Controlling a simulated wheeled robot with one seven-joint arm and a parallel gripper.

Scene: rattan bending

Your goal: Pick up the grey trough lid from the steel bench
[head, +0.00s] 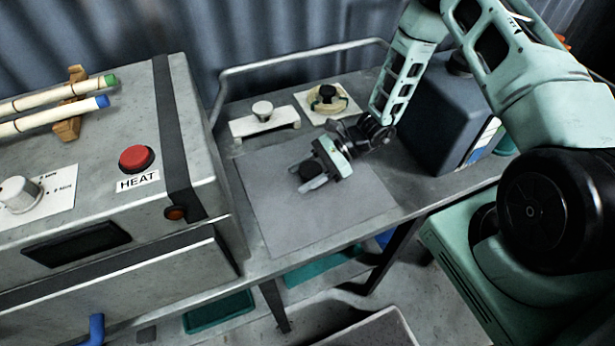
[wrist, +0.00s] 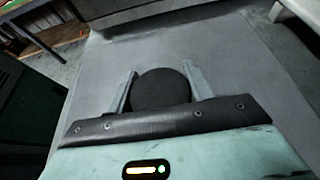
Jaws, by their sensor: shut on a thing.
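The grey trough lid (head: 280,225) is a flat grey panel with a round black knob (head: 307,168) near its middle. It lies flat at the steel bench (head: 222,205); I cannot tell whether it touches the top or is slightly raised. My gripper (head: 310,176) is low over the lid, its two grey fingers on either side of the knob and shut on it. In the wrist view the knob (wrist: 160,88) sits between the fingers, with the lid (wrist: 235,60) spreading beyond. The lid's near part is hidden there by my gripper's body.
A steel heater box with a red HEAT button (head: 137,158) stands left of the lid. Behind the lid are a white stand (head: 265,124) and a roll on a white plate (head: 327,100). A dark canister (head: 440,120) stands at right. A rail (head: 300,58) runs along the back.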

